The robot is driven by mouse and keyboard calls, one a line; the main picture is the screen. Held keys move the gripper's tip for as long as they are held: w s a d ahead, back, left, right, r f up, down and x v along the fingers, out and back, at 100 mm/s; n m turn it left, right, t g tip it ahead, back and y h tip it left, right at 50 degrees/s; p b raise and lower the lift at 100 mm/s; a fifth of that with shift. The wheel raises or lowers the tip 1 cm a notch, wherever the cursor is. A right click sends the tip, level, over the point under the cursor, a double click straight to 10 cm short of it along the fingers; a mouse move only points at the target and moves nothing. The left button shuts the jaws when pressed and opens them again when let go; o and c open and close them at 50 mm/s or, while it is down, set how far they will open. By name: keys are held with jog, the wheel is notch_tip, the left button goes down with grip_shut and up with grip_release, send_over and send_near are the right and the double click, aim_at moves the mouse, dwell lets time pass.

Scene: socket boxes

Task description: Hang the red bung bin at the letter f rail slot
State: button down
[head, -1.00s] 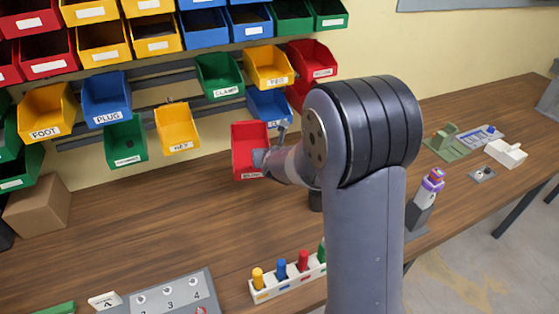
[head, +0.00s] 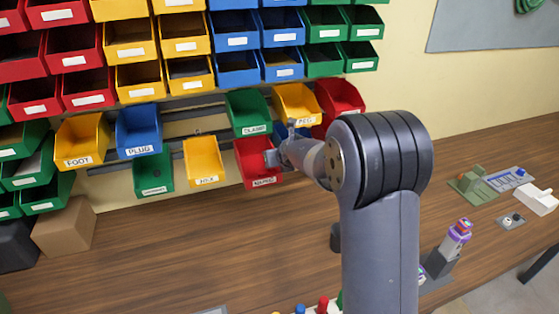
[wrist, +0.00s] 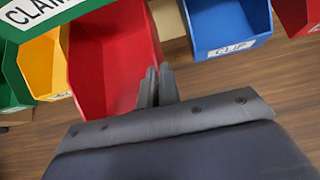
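The red bung bin (head: 258,160) is in my gripper (head: 276,158), held upright at the lower rail. Its label looks like BUNG but is small. In the wrist view the red bin (wrist: 112,55) shows its open top, and my gripper's fingers (wrist: 156,88) are closed together on its right side wall. The bin is just right of a yellow bin (head: 204,160) and below the green CLAMP bin (head: 248,110). I cannot tell whether it touches the rail (head: 108,168). No slot letters are readable.
The blue CLIP bin (wrist: 225,25) is close right of my gripper. A yellow PEG bin (head: 297,102) and a red bin (head: 340,96) hang up right. Blue PLUG (head: 139,130) and yellow FOOT (head: 82,140) bins hang left.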

aim_at(269, 141)
jog(key=shift+w+a+r+p, duration=0.1)
jog(key=shift+w+a+p, duration=0.15)
jog(key=shift+w+p, duration=0.6)
jog(key=shift+w+a+p, duration=0.3)
jog(key=shift+w, duration=1)
jog(key=shift+w+a+r+p, duration=0.1)
jog(key=shift+w+a+p, duration=0.15)
jog(key=shift+w+p, duration=0.6)
jog(key=shift+w+f, duration=0.15)
jog(key=shift+w, duration=0.2)
jog(key=shift+w, duration=0.1)
jog(key=shift+w+a, duration=0.2)
jog(key=shift+w, duration=0.4)
jog(key=shift+w+a, duration=0.1)
jog(key=shift+w, duration=0.3)
jog(key=shift+r, duration=0.25)
jog(key=shift+f, duration=0.15)
jog(key=shift+f, duration=0.65)
